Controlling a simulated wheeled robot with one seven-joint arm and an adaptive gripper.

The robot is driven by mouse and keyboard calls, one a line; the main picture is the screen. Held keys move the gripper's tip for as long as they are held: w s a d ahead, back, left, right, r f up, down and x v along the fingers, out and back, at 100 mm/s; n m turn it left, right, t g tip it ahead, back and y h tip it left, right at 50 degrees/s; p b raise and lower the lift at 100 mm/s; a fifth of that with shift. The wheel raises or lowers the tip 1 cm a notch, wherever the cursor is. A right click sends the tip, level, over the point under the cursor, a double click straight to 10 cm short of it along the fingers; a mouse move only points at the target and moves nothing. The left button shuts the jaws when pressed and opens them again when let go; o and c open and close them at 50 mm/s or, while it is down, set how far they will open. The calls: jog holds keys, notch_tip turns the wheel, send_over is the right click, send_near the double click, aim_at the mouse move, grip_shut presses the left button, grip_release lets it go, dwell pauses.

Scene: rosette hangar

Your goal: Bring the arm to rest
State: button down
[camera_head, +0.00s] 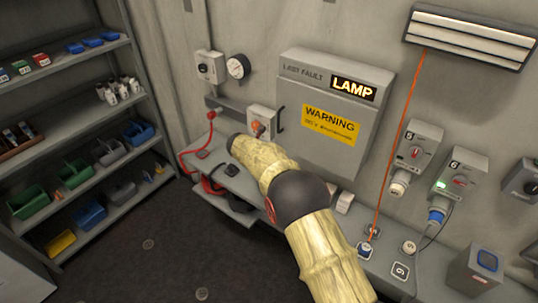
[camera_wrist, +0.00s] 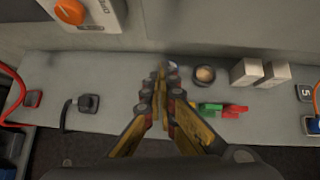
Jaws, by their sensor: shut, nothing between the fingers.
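My arm reaches up from the lower right in the head view, its pale yellow links and dark joint in front of the bench. My gripper shows in the wrist view (camera_wrist: 162,88), with yellow and dark fingers brought together and nothing between them. It is over the grey bench (camera_wrist: 120,65). In the head view the fingers are hidden behind my arm. No object is held.
A wall cabinet (camera_head: 328,112) with a lit LAMP sign hangs behind my arm. An orange knob (camera_wrist: 70,11) is near the gripper. Green (camera_wrist: 210,108) and red (camera_wrist: 235,111) pieces and two pale blocks lie on the bench. Shelves (camera_head: 75,130) stand left; the floor between is clear.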

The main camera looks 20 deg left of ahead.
jog(key=v, duration=0.8)
jog(key=s+a+f+n+y, duration=0.15)
jog(key=a+n+y, duration=0.45)
jog(key=a+n, duration=0.6)
jog(key=s+d+r+n+g+y+b, duration=0.4)
jog(key=s+d+n, duration=0.55)
jog(key=n, duration=0.65)
jog(key=s+d+n+h+b, duration=0.3)
jog(key=s+d, duration=0.7)
jog(key=d, duration=0.7)
jog(key=s+d+n+h+b, duration=0.2)
jog(key=s+d+b, duration=0.4)
jog(key=d, duration=1.2)
jog(key=s+d+n+h+b, duration=0.3)
jog(key=s+d+n+b, duration=0.1)
jog(key=s+d, duration=1.1)
jog(key=d+f, duration=0.1)
jog(key=d, duration=0.2)
jog(key=shift+n+t+h+b, duration=0.3)
jog(key=shift+n+t+b, duration=0.05)
jog(key=shift+n+t, duration=0.05)
